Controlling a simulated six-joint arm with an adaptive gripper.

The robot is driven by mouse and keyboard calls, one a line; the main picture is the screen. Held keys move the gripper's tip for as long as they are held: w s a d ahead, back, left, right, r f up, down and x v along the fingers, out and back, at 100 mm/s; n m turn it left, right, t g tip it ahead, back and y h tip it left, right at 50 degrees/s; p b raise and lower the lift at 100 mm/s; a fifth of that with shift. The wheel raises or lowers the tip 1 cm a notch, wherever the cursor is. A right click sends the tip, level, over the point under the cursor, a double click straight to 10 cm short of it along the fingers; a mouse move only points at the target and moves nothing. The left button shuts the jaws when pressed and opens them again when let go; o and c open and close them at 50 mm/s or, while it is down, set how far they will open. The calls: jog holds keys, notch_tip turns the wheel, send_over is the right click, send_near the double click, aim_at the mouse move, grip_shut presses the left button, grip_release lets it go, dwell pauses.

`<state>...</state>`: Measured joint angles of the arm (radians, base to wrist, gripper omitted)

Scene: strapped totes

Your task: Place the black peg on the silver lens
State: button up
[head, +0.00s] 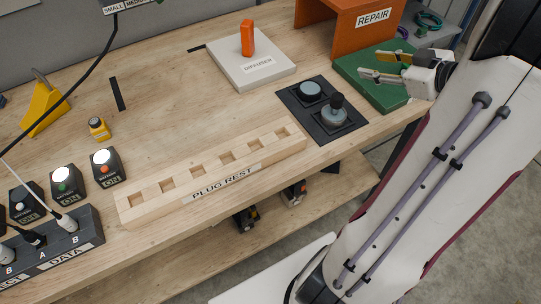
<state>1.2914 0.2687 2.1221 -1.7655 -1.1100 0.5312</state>
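A small black upright piece (337,100), which looks like the black peg, stands on a round grey disc (334,118) on a dark plate (320,136). This disc may be the silver lens. A second, blue-grey disc (310,91) lies behind and left of it on the same plate, with nothing on top. My gripper (368,65) is right of and behind the plate, over a green board. Its two fingers are apart and nothing shows between them.
The green board (372,92) lies under my gripper, beside an orange REPAIR stand (345,22). A white DIFFUSER board (232,73) holds an orange block (248,40). A wooden PLUG REST (212,172) lies in front. Cables and lit buttons are at left.

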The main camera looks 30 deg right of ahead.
jog(key=w+a+r+m+h, duration=0.1)
jog(key=w+r+h, duration=0.4)
jog(key=w+r, duration=0.25)
jog(key=s+a+r+m+g+h, duration=0.1)
jog(key=a+r+m+h, duration=0.2)
jog(key=a+r, duration=0.3)
jog(key=s+a+f+g+y, duration=0.2)
jog(key=s+a, duration=0.4)
jog(key=a, duration=0.3)
jog(key=s+a+f+g+y, duration=0.2)
jog(key=s+a+f, duration=0.3)
jog(key=a, duration=0.5)
jog(key=s+a+f+g+y, duration=0.2)
jog(key=s+a+f, duration=0.2)
jog(key=s+a, duration=0.4)
jog(key=shift+a+y, duration=0.4)
jog(key=shift+a, duration=0.85)
